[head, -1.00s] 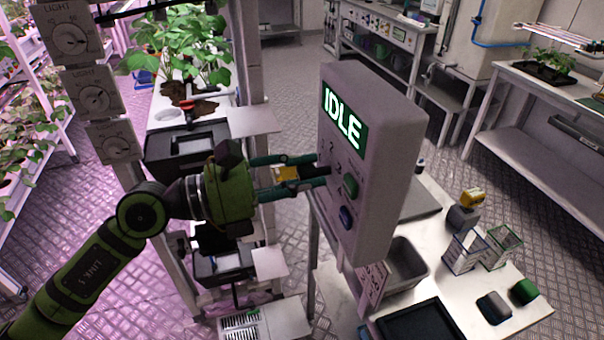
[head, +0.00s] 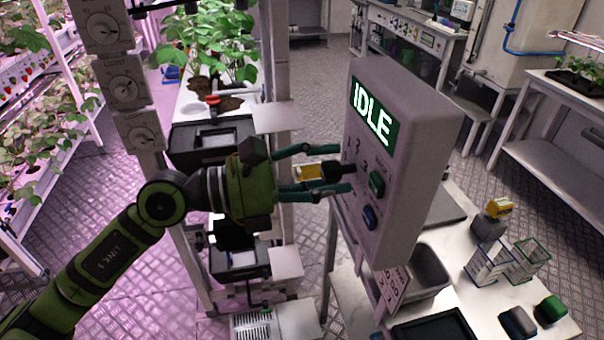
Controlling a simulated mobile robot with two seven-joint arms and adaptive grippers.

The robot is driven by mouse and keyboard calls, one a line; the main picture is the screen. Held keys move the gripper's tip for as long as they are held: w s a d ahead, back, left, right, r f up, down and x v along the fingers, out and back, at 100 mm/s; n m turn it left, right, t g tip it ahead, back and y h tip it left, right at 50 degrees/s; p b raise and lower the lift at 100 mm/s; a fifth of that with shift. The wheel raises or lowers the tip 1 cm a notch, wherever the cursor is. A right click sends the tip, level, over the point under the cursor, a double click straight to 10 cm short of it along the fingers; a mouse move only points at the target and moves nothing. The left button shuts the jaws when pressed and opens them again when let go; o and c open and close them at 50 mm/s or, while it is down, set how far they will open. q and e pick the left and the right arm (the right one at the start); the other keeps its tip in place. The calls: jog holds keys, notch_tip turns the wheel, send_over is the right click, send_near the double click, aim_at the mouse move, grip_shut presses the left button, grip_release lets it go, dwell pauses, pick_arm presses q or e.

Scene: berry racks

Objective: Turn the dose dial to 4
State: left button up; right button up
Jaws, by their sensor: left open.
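The grey control box (head: 412,165) stands upright right of centre, with a green screen (head: 374,114) reading IDLE. On its face, the black dose dial (head: 340,171) sticks out toward my left gripper (head: 343,169). That gripper comes from the left with its fingers open, their tips above and below the dial at the panel. I cannot tell whether they touch it. A few printed numbers show beside the dial; its pointer and setting cannot be read. My right gripper is out of view.
The white bench (head: 460,296) below the box holds a grey bin (head: 426,279), a black tray (head: 435,328), wire baskets (head: 489,262) and small blocks. Light dials (head: 122,88) and plant racks stand at left. Open floor lies behind the box.

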pick_arm(q)
jog(key=v, duration=1.1)
jog(key=shift+a, duration=0.35)
